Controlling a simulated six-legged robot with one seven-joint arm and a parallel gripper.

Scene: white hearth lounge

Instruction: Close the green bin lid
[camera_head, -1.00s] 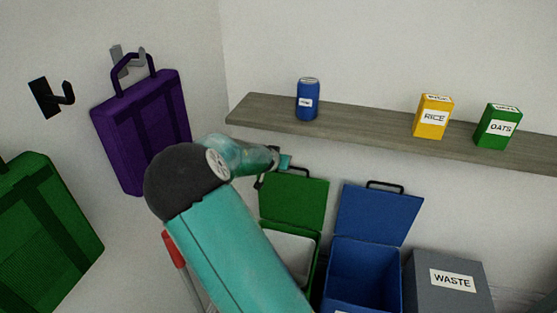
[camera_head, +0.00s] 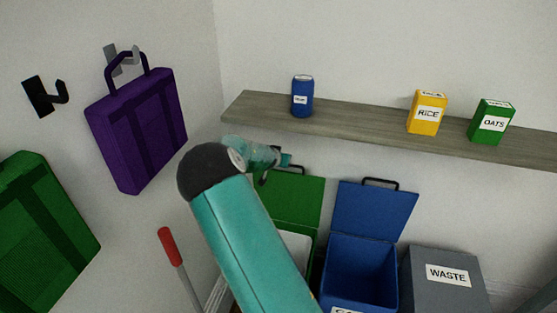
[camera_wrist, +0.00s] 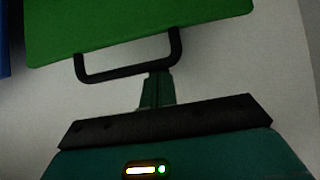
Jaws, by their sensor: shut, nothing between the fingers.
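The green bin's lid (camera_head: 298,200) stands open, upright in front of the wall in the head view. The bin's body (camera_head: 312,262) below it is mostly hidden behind my arm. The lid also fills the top of the wrist view (camera_wrist: 130,22), with its black handle (camera_wrist: 128,76) in front of my gripper. My gripper (camera_wrist: 157,80) is shut and empty, its fingertips close to the handle's bar; I cannot tell whether they touch. In the head view my gripper (camera_head: 286,160) is at the lid's top edge, by the handle.
A blue bin (camera_head: 362,270) with its lid open stands to the right, then a grey waste bin (camera_head: 446,278). A shelf (camera_head: 350,119) above bears a blue can (camera_head: 302,98), a rice box (camera_head: 427,113) and an oats box (camera_head: 492,123). A purple bag (camera_head: 138,130) hangs at left.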

